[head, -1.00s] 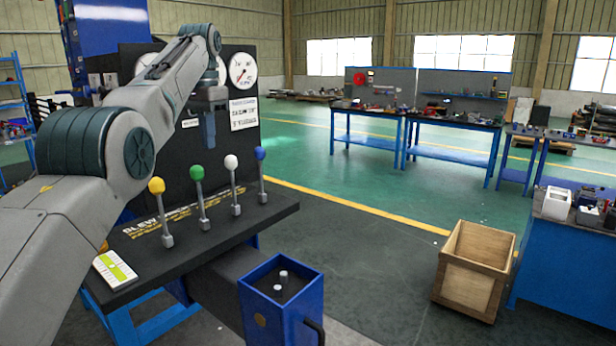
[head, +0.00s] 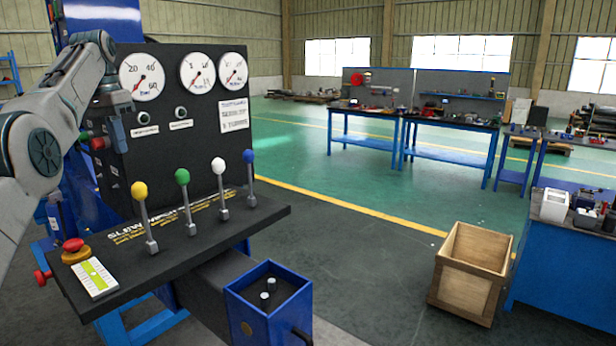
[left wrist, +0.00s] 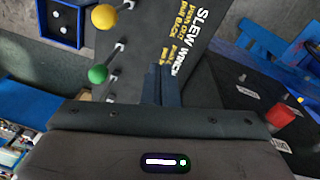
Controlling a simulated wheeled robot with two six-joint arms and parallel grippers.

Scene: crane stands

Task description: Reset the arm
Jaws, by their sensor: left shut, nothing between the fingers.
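My left arm comes in from the left in the head view, folded at the elbow. My left gripper (head: 118,132) points down in front of the left part of the black gauge panel (head: 205,135), shut and empty. It is clear of the levers. In the left wrist view the closed fingers (left wrist: 161,84) show above the dark console. The console (head: 200,235) carries four levers with yellow (head: 139,191), green (head: 182,176), white (head: 218,166) and blue (head: 248,156) knobs. The yellow (left wrist: 104,17) and green (left wrist: 98,74) knobs also show in the left wrist view. My right gripper is not in view.
A red mushroom button (head: 73,245) and a white-green level card (head: 95,278) sit at the console's left end. A blue box (head: 268,305) stands in front. A wooden crate (head: 470,273) stands on the floor at right. Blue workbenches (head: 365,115) stand behind, with open floor between.

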